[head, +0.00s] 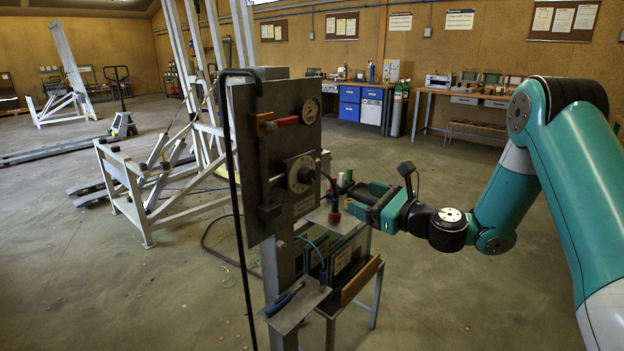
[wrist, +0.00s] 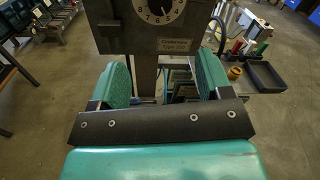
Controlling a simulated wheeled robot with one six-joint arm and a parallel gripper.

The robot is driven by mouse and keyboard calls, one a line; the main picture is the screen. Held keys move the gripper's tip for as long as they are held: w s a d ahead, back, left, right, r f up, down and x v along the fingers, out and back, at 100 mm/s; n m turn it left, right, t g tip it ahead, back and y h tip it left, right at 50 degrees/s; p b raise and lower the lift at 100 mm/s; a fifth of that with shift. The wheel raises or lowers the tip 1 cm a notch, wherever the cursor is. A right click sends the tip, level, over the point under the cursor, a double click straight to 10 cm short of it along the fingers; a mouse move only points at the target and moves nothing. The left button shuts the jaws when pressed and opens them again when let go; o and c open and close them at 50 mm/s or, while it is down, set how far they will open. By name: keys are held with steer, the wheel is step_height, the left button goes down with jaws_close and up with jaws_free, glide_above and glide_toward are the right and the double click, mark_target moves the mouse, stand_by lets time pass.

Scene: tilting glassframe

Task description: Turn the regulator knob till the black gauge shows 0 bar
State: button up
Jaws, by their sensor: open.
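A dark upright panel (head: 262,165) stands at the centre of the head view. A round gauge (head: 309,110) is near its top; its reading is too small to tell. Below it a round dial with a knob (head: 301,174) sits on the panel. The wrist view shows a numbered dial (wrist: 158,10) at the top edge, partly cut off, with a label at its lower right. My gripper (head: 362,202) is right of the panel, a little lower than the knob and apart from it. Its teal fingers (wrist: 163,78) are spread with nothing between them.
A red-handled valve (head: 285,121) juts from the panel. A dark tray (wrist: 264,76) and small coloured items lie right in the wrist view. A white tilting frame (head: 135,190) stands left.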

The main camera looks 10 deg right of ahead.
mark_target(311, 178)
steer(key=p+x, duration=1.3)
steer(key=x, duration=0.4)
steer(key=shift+w+p, duration=0.15)
steer(key=shift+p, duration=0.2)
steer(key=c, duration=0.9)
